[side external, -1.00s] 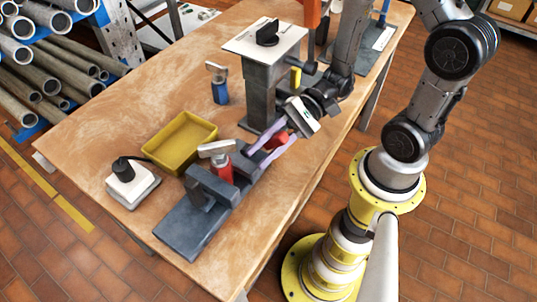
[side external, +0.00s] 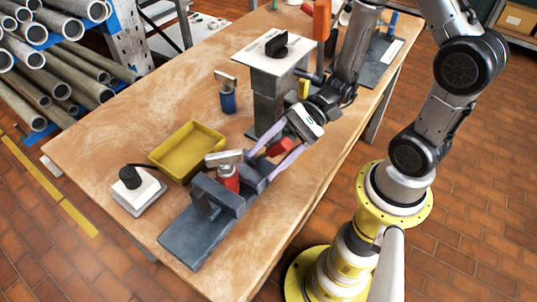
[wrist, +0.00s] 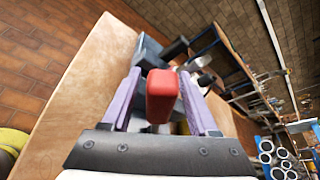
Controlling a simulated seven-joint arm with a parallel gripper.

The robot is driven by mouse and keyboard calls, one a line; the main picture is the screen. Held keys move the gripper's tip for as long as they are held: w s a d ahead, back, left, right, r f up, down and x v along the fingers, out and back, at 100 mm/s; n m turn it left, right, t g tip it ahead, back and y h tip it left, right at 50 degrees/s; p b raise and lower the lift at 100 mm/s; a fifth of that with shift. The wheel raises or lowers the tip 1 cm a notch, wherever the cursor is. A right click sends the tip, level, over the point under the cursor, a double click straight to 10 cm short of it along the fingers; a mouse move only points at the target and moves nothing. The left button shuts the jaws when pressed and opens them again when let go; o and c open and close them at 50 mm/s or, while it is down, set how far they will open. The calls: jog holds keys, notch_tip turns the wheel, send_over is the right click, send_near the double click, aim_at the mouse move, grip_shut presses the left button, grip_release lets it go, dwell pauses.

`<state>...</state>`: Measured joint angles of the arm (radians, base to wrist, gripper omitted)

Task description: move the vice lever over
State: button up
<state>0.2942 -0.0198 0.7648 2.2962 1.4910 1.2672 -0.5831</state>
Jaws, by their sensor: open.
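The vice (side external: 192,238) is a dark blue-grey block assembly along the table's near edge. A red lever grip (side external: 279,147) shows at its right end, and its shaft is hard to make out. My gripper (side external: 260,159) is open, with its two purple fingers on either side of the red grip. In the wrist view the red grip (wrist: 162,95) stands between the fingers of my gripper (wrist: 161,73), with gaps visible on both sides. Part of the vice (wrist: 150,52) shows behind it there.
A yellow tray (side external: 187,150), a red bottle-like item (side external: 228,178), a blue one (side external: 228,100) and a black-and-white device (side external: 137,190) stand around the vice. A grey pillar with a white top plate (side external: 270,52) rises behind my gripper. Bare tabletop lies at left.

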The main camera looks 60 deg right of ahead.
jog(key=f+v, duration=0.1)
jog(key=v, duration=0.7)
jog(key=d+f+v, duration=0.1)
jog(key=f+v, duration=0.1)
jog(key=v, duration=0.6)
jog(key=shift+s+d+f, duration=0.2)
jog(key=shift+s+d, duration=0.05)
